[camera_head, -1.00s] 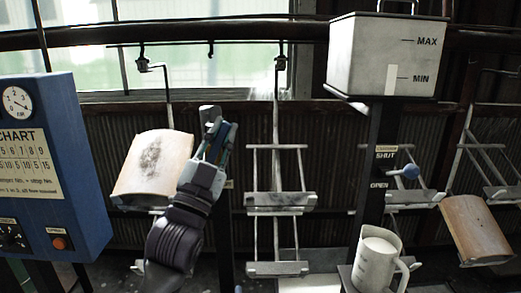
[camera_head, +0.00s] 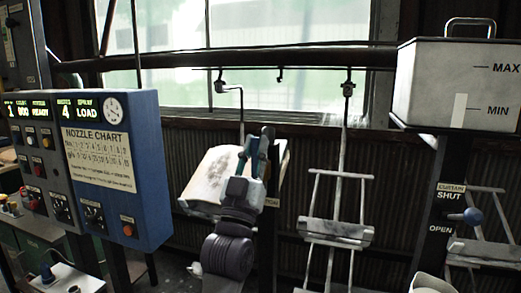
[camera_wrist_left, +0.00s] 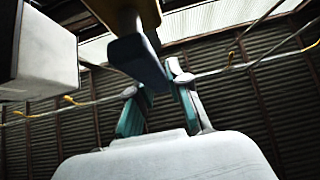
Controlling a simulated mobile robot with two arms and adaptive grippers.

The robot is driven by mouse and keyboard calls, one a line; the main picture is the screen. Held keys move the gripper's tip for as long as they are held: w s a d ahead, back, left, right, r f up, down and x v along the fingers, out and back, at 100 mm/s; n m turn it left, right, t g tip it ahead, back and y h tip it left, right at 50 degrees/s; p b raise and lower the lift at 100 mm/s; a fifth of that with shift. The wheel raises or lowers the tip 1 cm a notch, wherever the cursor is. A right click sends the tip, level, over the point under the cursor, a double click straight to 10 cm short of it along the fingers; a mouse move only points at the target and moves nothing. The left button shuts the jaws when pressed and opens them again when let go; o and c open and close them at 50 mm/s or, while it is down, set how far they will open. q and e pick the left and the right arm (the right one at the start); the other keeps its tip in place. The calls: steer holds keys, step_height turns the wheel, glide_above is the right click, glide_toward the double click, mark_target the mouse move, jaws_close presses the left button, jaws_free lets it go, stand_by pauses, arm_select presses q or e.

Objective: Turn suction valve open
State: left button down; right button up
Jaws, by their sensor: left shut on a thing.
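My left gripper (camera_head: 257,150) is raised at a dark post (camera_head: 268,240) with a partly covered label. In the left wrist view, the gripper (camera_wrist_left: 160,92) has its two teal-and-grey fingers on either side of a dark blue handle (camera_wrist_left: 140,62), which I take to be the suction valve's. It is shut on this handle. In the head view the valve is mostly hidden behind the gripper, so I cannot read its setting. My right gripper is not in view.
A curved tile (camera_head: 208,178) hangs just left and behind the gripper. The blue nozzle-chart panel (camera_head: 105,205) stands left. An empty hanging rack (camera_head: 338,232) is to the right. Further right are the curtain lever (camera_head: 472,216) and a white tank (camera_head: 455,85).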

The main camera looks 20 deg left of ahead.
arm_select(q)
steer(key=c, duration=1.1)
jaws_free()
steer(key=shift+f, duration=0.1)
steer(key=v, duration=1.2)
